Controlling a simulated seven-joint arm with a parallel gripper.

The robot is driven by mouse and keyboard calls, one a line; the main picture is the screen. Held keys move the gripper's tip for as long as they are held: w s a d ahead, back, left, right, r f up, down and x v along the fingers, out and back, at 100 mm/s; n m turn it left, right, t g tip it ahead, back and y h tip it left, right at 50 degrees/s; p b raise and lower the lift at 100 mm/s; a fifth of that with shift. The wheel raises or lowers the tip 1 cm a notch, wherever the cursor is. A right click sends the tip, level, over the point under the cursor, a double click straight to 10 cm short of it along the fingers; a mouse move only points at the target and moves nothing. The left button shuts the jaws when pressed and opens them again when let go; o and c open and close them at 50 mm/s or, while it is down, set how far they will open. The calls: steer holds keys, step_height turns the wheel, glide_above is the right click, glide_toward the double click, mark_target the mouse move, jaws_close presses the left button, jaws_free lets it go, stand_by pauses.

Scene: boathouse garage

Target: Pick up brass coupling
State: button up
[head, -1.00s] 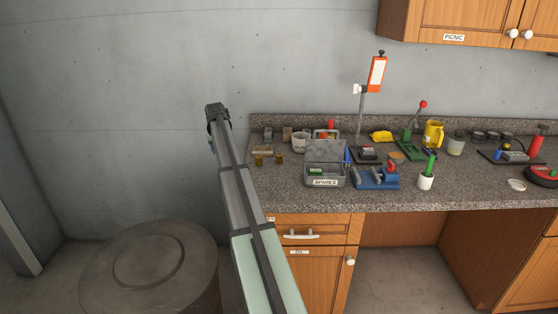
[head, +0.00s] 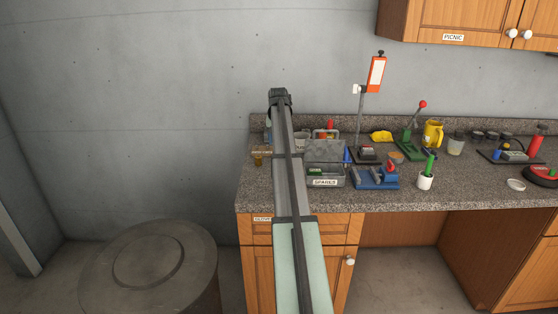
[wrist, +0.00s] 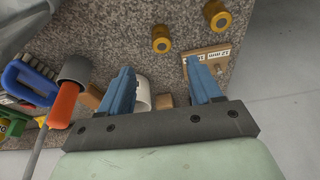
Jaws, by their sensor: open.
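Two small brass pieces stand on the speckled counter, and I cannot tell which is the brass coupling. In the wrist view one brass piece (wrist: 161,38) lies ahead of the gap between my fingers, and the other brass piece (wrist: 217,14) is farther right and up. In the head view one brass piece (head: 258,161) shows left of my arm; the arm hides the other.
A wooden block labelled 12 mm (wrist: 212,56) is by the right finger. The grey SPARES box (head: 325,152) stands right of my arm. The counter's left edge is near.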

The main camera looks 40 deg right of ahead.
steer(key=x, duration=1)
steer(key=shift+w+a, duration=0.1)
steer(key=shift+w, duration=0.05)
steer(key=shift+c, duration=0.4)
steer(key=c, duration=1.1)
